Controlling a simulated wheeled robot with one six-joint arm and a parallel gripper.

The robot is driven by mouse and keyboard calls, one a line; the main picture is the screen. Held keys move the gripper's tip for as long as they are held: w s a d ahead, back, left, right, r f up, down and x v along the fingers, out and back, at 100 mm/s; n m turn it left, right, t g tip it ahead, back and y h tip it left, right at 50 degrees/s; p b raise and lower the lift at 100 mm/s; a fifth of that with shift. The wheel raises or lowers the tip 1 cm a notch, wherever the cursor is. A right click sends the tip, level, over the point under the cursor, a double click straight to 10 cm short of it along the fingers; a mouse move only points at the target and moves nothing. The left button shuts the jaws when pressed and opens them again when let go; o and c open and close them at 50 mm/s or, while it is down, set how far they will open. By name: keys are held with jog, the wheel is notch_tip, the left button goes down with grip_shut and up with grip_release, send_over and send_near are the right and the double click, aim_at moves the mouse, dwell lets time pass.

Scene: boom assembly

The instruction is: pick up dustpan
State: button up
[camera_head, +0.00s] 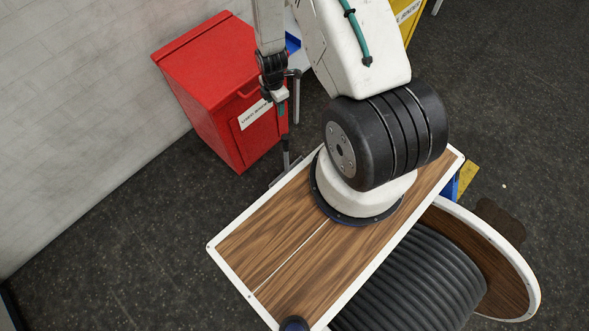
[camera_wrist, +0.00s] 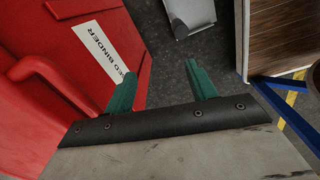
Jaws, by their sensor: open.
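A grey, long-handled object that looks like the dustpan (camera_head: 286,160) stands on the floor between the red bin and the wooden platform. Its pan is partly hidden by the platform edge. In the wrist view, a pale grey piece with a dark end, likely its pan (camera_wrist: 192,12), shows at the top, beyond my fingertips. My gripper (camera_head: 281,106) hangs pointing down in front of the red bin, close to the upright handle in the picture. In the wrist view, the green fingers of my gripper (camera_wrist: 161,88) are apart with only dark floor between them.
A red bin (camera_head: 210,75) with a white label and bar handle stands against the wall, close to my gripper. The wood-topped platform (camera_head: 262,240) is in front, with a large black cable reel (camera_head: 425,280) at right. A yellow bin (camera_head: 408,15) is behind. Dark floor is clear at left.

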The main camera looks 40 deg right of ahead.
jog(key=n, duration=0.2)
send_over(285, 137)
jog(key=f, duration=1)
jog(key=shift+s+d, duration=0.1)
jog(key=shift+d, duration=0.15)
jog(key=f, duration=0.8)
jog(key=shift+a, duration=0.2)
jog(key=shift+c, duration=0.3)
grip_shut()
